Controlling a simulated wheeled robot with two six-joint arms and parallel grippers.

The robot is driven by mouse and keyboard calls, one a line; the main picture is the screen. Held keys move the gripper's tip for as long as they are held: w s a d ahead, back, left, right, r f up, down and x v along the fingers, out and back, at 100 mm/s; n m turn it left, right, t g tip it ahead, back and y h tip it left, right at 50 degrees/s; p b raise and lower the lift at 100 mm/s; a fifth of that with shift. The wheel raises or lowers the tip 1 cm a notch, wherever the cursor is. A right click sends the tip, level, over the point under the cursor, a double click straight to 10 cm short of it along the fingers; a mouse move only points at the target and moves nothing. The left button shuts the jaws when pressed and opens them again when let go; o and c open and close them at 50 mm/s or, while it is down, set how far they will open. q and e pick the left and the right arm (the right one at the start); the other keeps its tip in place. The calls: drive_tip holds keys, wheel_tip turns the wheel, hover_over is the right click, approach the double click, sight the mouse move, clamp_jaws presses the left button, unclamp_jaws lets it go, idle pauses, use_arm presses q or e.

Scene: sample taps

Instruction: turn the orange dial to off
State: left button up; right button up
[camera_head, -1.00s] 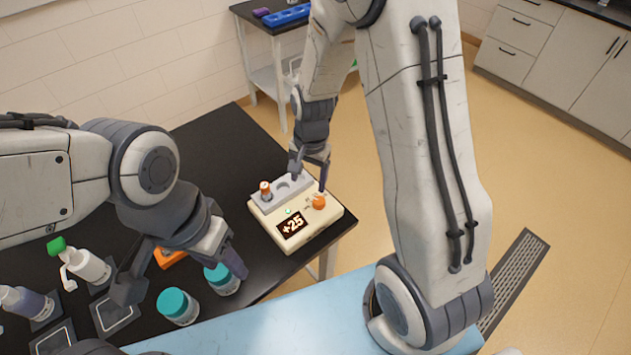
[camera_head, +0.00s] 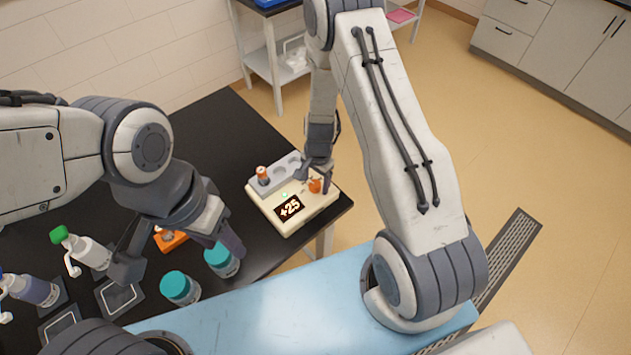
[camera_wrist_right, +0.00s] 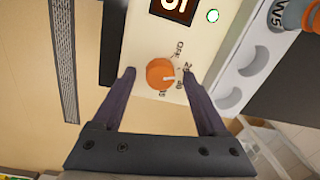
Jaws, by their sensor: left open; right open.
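The orange dial (camera_head: 315,186) sits on top of a cream device (camera_head: 329,203) whose display reads +25. My right gripper (camera_head: 312,178) is open at the dial. In the right wrist view its fingers (camera_wrist_right: 159,76) stand on either side of the dial, with gaps visible. My left gripper (camera_head: 181,256) is open, over the table's front part near teal-capped jars.
An orange-topped vial (camera_head: 262,175) stands in the device's grey rack (camera_head: 276,176). Teal-capped jars (camera_head: 181,288) stand near the table's front edge. A green-capped bottle (camera_head: 88,249) stands at left. The black table (camera_head: 217,125) is clear behind the device.

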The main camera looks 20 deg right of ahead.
drive_tip(key=shift+f, duration=0.1)
clamp_jaws()
